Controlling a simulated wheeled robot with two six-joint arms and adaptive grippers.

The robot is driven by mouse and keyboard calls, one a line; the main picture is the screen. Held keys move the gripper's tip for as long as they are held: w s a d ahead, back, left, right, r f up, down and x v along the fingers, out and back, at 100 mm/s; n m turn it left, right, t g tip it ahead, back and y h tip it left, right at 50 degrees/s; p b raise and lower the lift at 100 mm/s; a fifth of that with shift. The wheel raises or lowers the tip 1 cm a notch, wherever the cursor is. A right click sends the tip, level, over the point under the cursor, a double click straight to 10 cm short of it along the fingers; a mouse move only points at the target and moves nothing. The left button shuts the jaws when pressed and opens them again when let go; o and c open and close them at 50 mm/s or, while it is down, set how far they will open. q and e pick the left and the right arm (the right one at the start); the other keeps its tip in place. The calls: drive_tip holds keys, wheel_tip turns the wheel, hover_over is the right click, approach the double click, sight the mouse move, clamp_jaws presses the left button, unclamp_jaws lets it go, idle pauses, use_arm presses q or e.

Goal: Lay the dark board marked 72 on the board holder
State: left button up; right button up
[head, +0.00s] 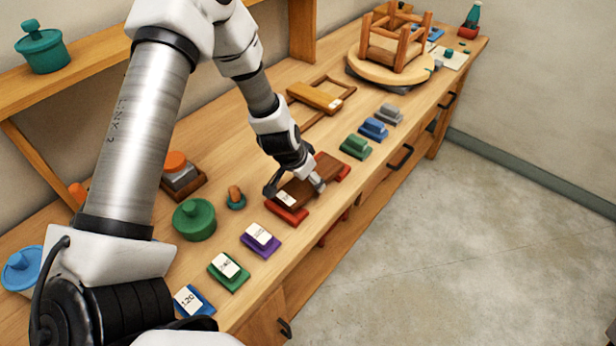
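The dark brown board (329,167) lies lengthwise over the red board holder (288,214), whose red ends show at the board's near end and far right (344,174). A white label sits on its near end, too small to read. My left gripper (296,189) comes down over the near half of the board, one finger at each long edge. I cannot tell whether the fingers press on the board or stand slightly apart. Whether the board rests fully on the holder is partly hidden by the gripper. My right gripper is not in view.
Purple (261,239), green (229,271) and blue (194,301) labelled blocks line the bench's front edge nearer me. Green and blue blocks (373,129) stand beyond the board. A green pot (194,219) and a yellow board (315,96) stand behind; a stool (397,45) is far back.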

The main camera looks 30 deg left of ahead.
use_arm(q)
drive_tip(key=shift+s+f, duration=0.15)
drive_tip(key=shift+f, duration=0.05)
drive_tip(key=shift+f, duration=0.1)
